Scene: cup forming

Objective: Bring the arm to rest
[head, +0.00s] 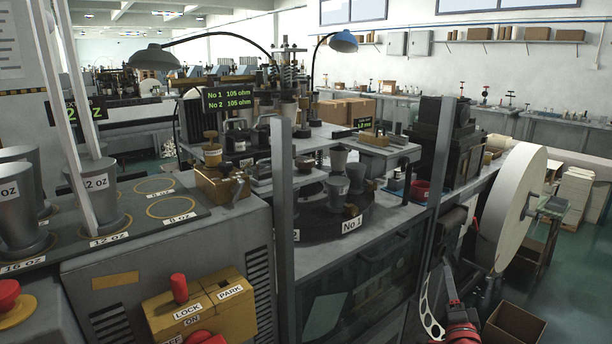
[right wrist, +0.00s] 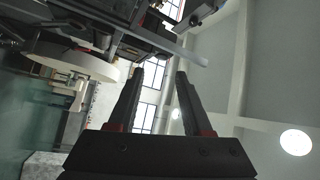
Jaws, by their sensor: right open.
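My right gripper (right wrist: 168,72) shows in the right wrist view with its two dark fingers apart and nothing between them. Its fingers point up past the machine toward the windows and ceiling. In the head view my right arm, red and black, comes in at the bottom right in front of the machine's lower right side. The right gripper (head: 447,285) there is dark and small, and touches nothing that I can make out. My left gripper is not in either view.
The cup machine stands ahead with grey cups (head: 337,190) on its round table. A large white paper roll (head: 510,205) is at its right, above an open cardboard box (head: 514,325). A control box (head: 200,305) with red knobs is front left. Green floor lies right.

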